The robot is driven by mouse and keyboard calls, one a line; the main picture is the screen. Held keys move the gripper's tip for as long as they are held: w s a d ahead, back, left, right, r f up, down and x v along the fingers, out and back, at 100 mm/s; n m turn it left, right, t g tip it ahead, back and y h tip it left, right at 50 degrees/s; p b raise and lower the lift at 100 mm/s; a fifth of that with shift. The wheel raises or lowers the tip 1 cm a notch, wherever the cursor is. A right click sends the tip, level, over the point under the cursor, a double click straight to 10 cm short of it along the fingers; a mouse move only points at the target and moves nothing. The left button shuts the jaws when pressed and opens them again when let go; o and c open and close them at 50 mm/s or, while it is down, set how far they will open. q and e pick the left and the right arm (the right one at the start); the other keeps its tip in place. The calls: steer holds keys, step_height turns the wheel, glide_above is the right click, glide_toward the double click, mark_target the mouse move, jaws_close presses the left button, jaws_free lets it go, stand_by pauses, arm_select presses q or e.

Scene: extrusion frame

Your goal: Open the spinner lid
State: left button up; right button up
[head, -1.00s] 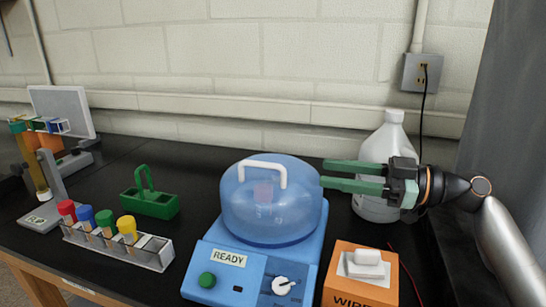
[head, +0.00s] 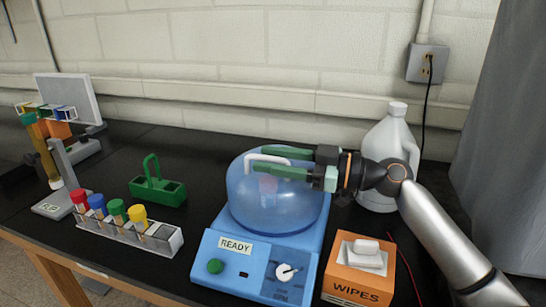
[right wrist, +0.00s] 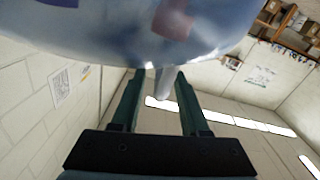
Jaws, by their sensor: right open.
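The spinner (head: 245,262) is a blue machine with a READY label, a green button and a white dial. Its clear blue domed lid (head: 275,205) is down on the body, with a white bar handle (head: 262,157) on top. My right gripper (head: 283,163) is open, its green fingers reaching in from the right at the handle. In the right wrist view the lid (right wrist: 150,30) fills the top, and the white handle (right wrist: 163,82) shows between the open fingers (right wrist: 160,88). I cannot tell whether either finger touches it. My left gripper is not in view.
An orange wipes box (head: 358,283) stands right of the spinner. A white jug (head: 388,150) stands behind my right arm. A tube rack (head: 150,240) with colored caps and a green carrier (head: 158,190) are on the left. Black bench is clear between the carrier and spinner.

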jaws_close()
stand_by(1.4)
